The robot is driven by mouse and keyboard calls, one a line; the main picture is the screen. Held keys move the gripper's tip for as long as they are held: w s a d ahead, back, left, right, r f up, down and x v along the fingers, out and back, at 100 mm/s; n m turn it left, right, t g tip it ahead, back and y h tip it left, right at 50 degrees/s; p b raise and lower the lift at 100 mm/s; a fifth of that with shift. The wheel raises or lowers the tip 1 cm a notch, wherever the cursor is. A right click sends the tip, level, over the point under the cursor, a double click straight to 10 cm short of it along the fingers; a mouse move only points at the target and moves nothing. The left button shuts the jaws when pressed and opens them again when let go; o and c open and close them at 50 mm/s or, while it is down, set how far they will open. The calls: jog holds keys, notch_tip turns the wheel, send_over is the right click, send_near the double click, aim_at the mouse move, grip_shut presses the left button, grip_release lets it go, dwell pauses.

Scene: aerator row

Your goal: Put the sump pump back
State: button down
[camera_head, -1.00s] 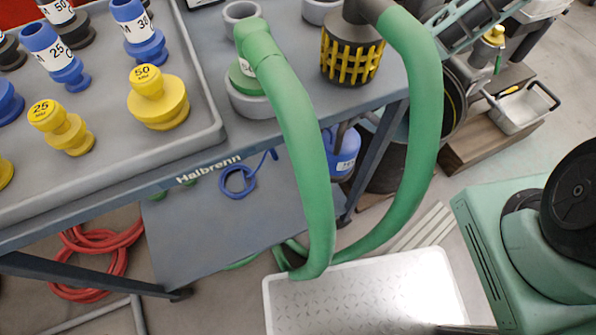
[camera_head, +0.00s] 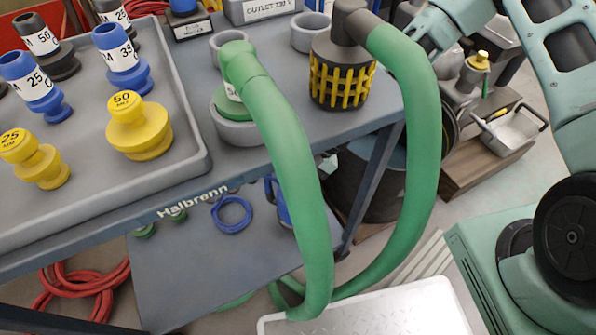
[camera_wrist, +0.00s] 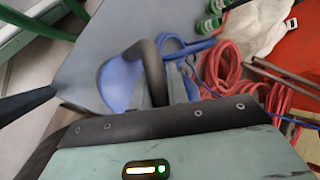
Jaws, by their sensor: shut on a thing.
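The sump pump (camera_wrist: 122,80) is a blue body with a dark curved handle, close in front of my gripper (camera_wrist: 155,118) in the wrist view. My gripper is shut on the handle; the dark jaw edge hides where they meet. In the head view the blue pump (camera_head: 281,203) shows in part, under the tabletop near the right end of the grey lower shelf (camera_head: 185,275). The green hose covers much of it, and my gripper is mostly hidden there. I cannot tell whether the pump touches the shelf.
A thick green hose (camera_head: 292,170) hangs over the table's front edge. A blue coil (camera_head: 232,213) lies on the lower shelf. Red hose (camera_head: 85,290) lies on the floor at left. A table leg (camera_head: 370,185) stands at right. The tabletop holds a tray (camera_head: 190,150) of fittings.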

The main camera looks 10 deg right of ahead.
aim_at(277, 193)
jog(key=shift+s+a+f+b, duration=0.1)
jog(key=shift+a+f+b, duration=0.25)
jog(key=shift+a, duration=0.3)
jog(key=shift+s+a+f+b, duration=0.1)
jog(key=shift+a+f, duration=0.4)
jog(key=shift+a, duration=0.1)
jog(key=shift+s+a+f+b, duration=0.1)
jog(key=shift+a+f+b, duration=0.25)
jog(key=shift+a, duration=0.3)
jog(key=shift+f, duration=0.15)
jog(key=c, duration=1.4)
grip_release()
jog(key=shift+f, duration=0.1)
jog(key=shift+o, duration=0.2)
jog(key=shift+d+r, duration=0.2)
jog(key=shift+r, duration=0.2)
jog(key=p+v, duration=0.4)
jog(key=v, duration=0.7)
jog(key=shift+r, duration=0.15)
